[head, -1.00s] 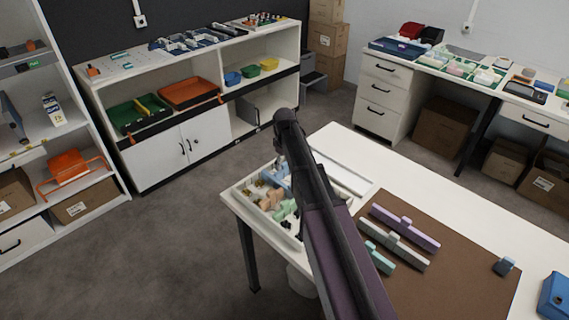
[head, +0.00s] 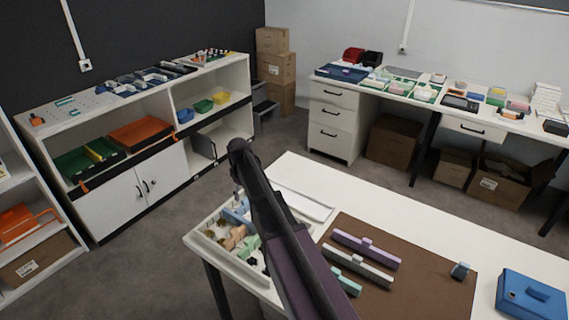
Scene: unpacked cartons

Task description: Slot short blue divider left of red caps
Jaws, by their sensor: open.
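A small dark blue-grey piece with a raised tab (head: 460,271) stands alone on the right part of the brown mat; it looks like the short blue divider. A white tray (head: 192,238) at the table's left end holds blue, tan, green and dark small parts. I cannot make out red caps in it; my arm hides its right part. My gripper (head: 238,194) points down at the tray's back side, by a blue part (head: 240,209). It is small and partly hidden behind my arm, open, with nothing seen held. The gap between it and the parts cannot be judged.
On the brown mat (head: 420,300) lie a purple divider (head: 366,249), a pale grey one (head: 357,266) and a teal one (head: 345,282) partly behind my arm. A blue box (head: 533,298) stands right of the mat. A white flat tray (head: 300,203) lies behind the parts tray.

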